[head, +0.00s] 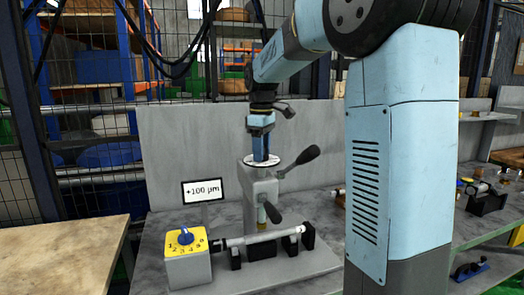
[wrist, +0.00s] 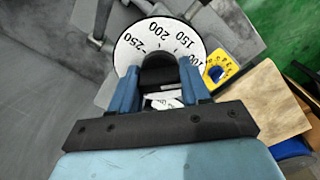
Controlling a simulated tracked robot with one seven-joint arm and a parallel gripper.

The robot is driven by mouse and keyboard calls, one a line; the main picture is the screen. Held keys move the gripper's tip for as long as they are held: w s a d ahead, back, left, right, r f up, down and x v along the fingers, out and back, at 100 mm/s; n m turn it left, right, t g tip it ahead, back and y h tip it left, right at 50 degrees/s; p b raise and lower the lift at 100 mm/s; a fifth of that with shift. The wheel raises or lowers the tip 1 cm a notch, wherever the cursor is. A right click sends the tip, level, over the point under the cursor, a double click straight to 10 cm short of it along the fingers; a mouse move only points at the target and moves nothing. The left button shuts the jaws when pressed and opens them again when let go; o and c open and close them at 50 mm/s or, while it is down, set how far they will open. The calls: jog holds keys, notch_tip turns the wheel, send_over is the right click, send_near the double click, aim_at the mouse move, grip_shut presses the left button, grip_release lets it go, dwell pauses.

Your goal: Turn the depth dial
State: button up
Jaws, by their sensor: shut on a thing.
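The depth dial is a white disc with black numbers on top of a grey column. In the wrist view the dial (wrist: 136,44) shows marks such as 250, 200, 150 and 100. In the head view the dial (head: 264,161) is seen nearly edge-on. My gripper (head: 261,150) points down onto it from above. In the wrist view my gripper (wrist: 160,75) has its blue fingers on either side of the dark knob (wrist: 157,69) at the dial's centre, shut on it. Part of the scale is hidden behind the fingers and knob.
A sign (head: 204,191) reads "+100 µm". A yellow box with a blue selector knob (head: 186,243) stands front left. A shaft (head: 262,239) lies on black supports in front of the column. Black-handled levers (head: 298,161) stick out right of the dial. A wooden table (head: 62,252) is at left.

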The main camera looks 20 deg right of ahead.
dwell(0.4)
jog(key=o, duration=1)
notch_tip(320, 180, up, 14)
jog(key=shift+f, duration=0.15)
